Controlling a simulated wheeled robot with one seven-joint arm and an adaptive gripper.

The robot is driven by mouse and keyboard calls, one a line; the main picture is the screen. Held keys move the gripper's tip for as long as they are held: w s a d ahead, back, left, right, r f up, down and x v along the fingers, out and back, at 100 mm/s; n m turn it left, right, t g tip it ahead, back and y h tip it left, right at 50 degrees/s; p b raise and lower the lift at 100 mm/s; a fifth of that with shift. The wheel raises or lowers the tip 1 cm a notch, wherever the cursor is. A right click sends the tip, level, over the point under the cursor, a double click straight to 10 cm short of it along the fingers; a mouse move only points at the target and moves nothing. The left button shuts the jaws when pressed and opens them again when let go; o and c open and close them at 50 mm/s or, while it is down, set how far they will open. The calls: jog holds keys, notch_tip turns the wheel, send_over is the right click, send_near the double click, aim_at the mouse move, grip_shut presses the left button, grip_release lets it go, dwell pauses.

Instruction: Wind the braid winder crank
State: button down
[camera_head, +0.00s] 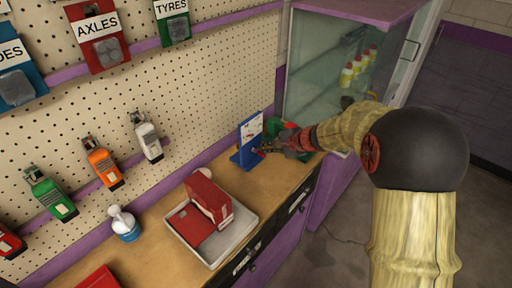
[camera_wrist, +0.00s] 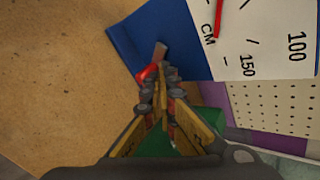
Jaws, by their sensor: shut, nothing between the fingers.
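The blue stand (camera_head: 243,157) with a white dial card (camera_head: 251,127) stands at the far end of the bench; it looks like the braid winder. In the wrist view the blue body (camera_wrist: 135,45) fills the upper middle, and its white dial face (camera_wrist: 265,40) shows "CM", 100, 150 and a red needle. A small red piece (camera_wrist: 147,73) with a brownish stub (camera_wrist: 160,52), perhaps the crank, is just beyond the fingertips. My gripper (camera_head: 264,149) is at the winder's front; its fingers (camera_wrist: 162,82) are shut and empty. Whether they touch the crank is unclear.
A green object (camera_head: 287,133) is behind my gripper, partly hidden. A glass cabinet (camera_head: 318,80) stands to the right. A grey tray (camera_head: 250,228) with red boxes and a white-and-blue bottle (camera_head: 124,224) are nearer on the bench. A pegboard (camera_head: 200,60) backs it.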

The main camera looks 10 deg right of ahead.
aim_at(264, 156)
jog(key=shift+f+b, duration=0.4)
jog(key=shift+f, duration=0.1)
jog(key=shift+a+f, duration=0.1)
jog(key=shift+s+a+f+b, duration=0.2)
jog(key=shift+f+b, duration=0.2)
jog(key=shift+b, duration=0.25)
jog(key=shift+s+a+f+b, duration=0.3)
jog(key=shift+s+f+b, duration=0.1)
jog(key=shift+b, duration=0.2)
